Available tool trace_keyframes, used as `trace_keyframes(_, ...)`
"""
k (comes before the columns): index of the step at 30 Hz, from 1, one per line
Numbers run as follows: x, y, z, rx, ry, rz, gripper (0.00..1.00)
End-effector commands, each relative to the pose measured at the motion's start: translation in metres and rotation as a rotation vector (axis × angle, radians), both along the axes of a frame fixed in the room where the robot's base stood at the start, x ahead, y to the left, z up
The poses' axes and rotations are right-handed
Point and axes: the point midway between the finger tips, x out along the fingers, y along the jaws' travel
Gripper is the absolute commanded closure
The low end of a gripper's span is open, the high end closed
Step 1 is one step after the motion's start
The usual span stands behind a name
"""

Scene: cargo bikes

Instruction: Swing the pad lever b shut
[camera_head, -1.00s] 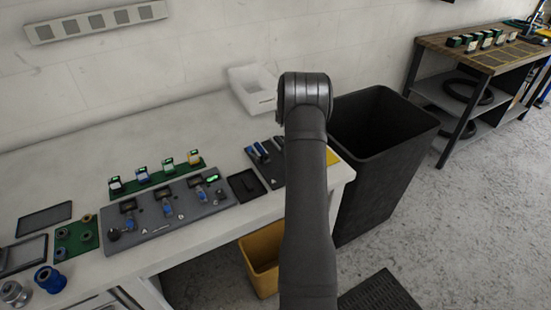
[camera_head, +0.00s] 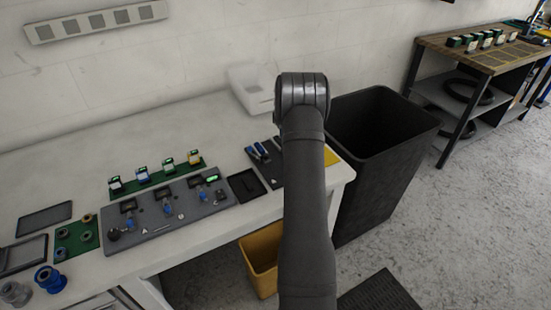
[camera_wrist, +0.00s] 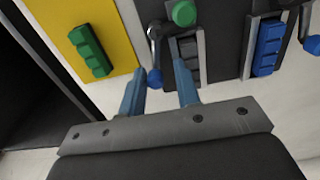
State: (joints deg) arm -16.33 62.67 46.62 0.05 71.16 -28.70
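In the wrist view, my gripper (camera_wrist: 160,68) has two blue fingers standing apart. A dark lever with a blue knob (camera_wrist: 155,78) hangs down from its pivot, and the knob appears between the fingers, near the left one. I cannot tell whether they touch. A ribbed dark grey pad (camera_wrist: 188,48) lies right of this lever, with a green knob (camera_wrist: 184,13) above it. A ribbed blue pad (camera_wrist: 268,48) is further right, with another blue knob (camera_wrist: 312,45) at the edge. No letters are readable, so I cannot tell which lever is b. My arm hides the gripper in the head view.
A yellow plate (camera_wrist: 112,22) with a green ribbed pad (camera_wrist: 90,50) lies left of the lever. In the head view, the dark board (camera_head: 263,166) sits near the bench's right end, beside a black bin (camera_head: 372,185). A small black tray (camera_head: 246,185) lies left of it.

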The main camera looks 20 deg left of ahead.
Motion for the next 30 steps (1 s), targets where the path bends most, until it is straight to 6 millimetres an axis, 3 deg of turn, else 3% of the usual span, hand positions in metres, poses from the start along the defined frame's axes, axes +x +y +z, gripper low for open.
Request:
trace_keyframes(10, 0.001, 0.001, 0.007, 0.002, -0.006, 0.0, 0.67)
trace_keyframes(21, 0.002, 0.0, 0.043, 0.002, -0.009, 0.0, 0.67)
trace_keyframes(30, 0.002, 0.0, 0.056, 0.002, -0.008, 0.0, 0.67)
